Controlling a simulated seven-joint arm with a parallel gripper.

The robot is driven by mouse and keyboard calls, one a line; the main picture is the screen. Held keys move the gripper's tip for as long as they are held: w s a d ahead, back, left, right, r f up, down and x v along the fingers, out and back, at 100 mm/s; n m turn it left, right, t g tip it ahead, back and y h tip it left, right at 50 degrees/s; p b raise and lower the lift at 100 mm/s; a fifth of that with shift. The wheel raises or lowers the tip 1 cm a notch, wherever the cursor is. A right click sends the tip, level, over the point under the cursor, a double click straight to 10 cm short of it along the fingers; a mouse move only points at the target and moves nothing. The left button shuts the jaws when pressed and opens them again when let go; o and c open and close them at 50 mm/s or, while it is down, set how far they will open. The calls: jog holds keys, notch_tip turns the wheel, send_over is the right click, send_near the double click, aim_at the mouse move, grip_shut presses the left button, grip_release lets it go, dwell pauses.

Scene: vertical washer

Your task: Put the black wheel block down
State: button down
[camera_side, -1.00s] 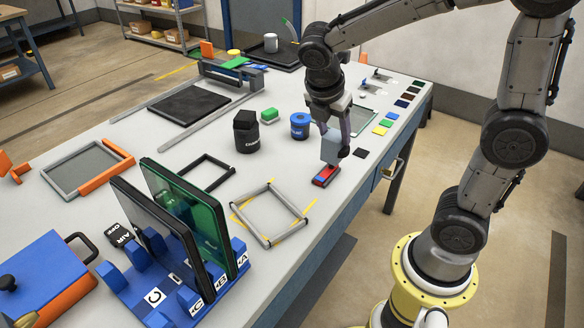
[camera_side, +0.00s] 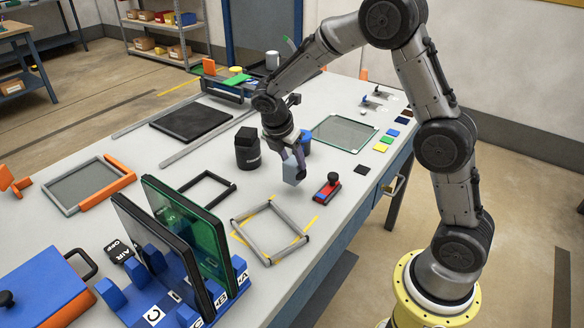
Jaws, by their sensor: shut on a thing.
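My gripper (camera_side: 292,164) hangs low over the middle of the table, its jaws shut on a grey-blue block (camera_side: 293,173). The block appears slightly above the tabletop, though exact contact is hard to tell. No black wheel is clearly visible in the jaws; fingers and block hide part of the grip. To the right, apart from the gripper, a red and dark-blue piece (camera_side: 324,193) lies on the table with a small black part (camera_side: 333,178) upright on it. I cannot tell whether either is the named wheel block.
A square grey frame (camera_side: 264,250) on yellow marks lies in front. A black container (camera_side: 247,150) stands left of the gripper, and a blue round container (camera_side: 305,145) is partly hidden behind it. A rack with glass panels (camera_side: 205,245) stands front left.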

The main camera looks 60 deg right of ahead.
aim_at(290, 164)
jog(key=shift+f, duration=1.55)
jog(key=shift+f, duration=0.15)
jog(key=shift+c, duration=1.3)
grip_release()
jog(key=v, duration=1.2)
jog(key=s+a+r+m+t+y, duration=0.1)
jog(key=s+r+m+t, duration=0.1)
jog(key=s+m, duration=0.4)
jog(key=s+a+r+m+t+y, duration=0.1)
jog(key=s+a+r+m+y, duration=0.1)
jog(key=s+m, duration=0.4)
jog(key=s+a+r+m+t+y, duration=0.1)
jog(key=s+m, duration=0.5)
jog(key=s, duration=0.7)
jog(key=shift+s+a+r+t+y, duration=0.25)
jog(key=shift+a+r+t+y, duration=0.1)
jog(key=shift+r+t, duration=0.35)
